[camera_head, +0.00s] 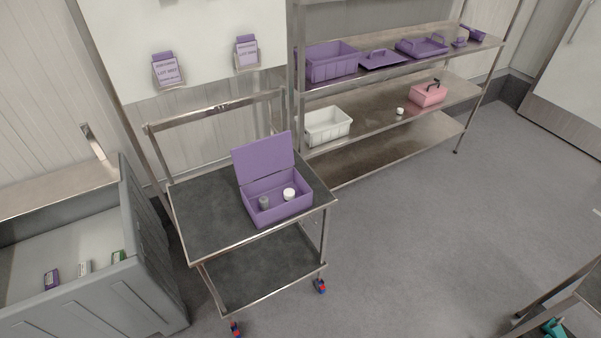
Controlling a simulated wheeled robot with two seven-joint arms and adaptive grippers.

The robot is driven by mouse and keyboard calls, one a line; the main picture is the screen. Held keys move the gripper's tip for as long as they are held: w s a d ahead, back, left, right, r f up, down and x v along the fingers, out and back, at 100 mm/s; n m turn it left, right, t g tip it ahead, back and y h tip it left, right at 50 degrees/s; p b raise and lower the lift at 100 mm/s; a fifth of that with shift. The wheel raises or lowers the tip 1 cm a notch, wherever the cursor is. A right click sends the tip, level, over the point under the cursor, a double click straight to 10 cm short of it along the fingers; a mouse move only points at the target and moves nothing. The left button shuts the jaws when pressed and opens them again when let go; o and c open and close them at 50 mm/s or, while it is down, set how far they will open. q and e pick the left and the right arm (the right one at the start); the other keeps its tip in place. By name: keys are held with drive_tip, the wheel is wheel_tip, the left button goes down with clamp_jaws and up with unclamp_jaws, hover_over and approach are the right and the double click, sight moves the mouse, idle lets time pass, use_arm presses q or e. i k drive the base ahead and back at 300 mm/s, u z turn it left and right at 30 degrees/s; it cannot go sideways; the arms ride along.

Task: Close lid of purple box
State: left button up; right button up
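The purple box (284,208) stands on the top shelf of a metal cart, near its right side. Its purple lid (263,157) is open and stands up at the back edge, leaning slightly backward. Inside the box are a grey cylindrical item (264,203) and a white round container (289,194). Neither of my grippers is in view.
The cart (202,222) has a raised handle at its back and a lower shelf. A grey bin (95,296) with small boxes stands at the left. A metal rack (372,140) with purple, white and pink containers is behind.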

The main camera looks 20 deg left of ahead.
sight(254, 160)
drive_tip(key=u, duration=0.1)
drive_tip(key=i, duration=0.65)
drive_tip(key=u, duration=0.7)
drive_tip(key=i, duration=0.4)
drive_tip(key=u, duration=0.45)
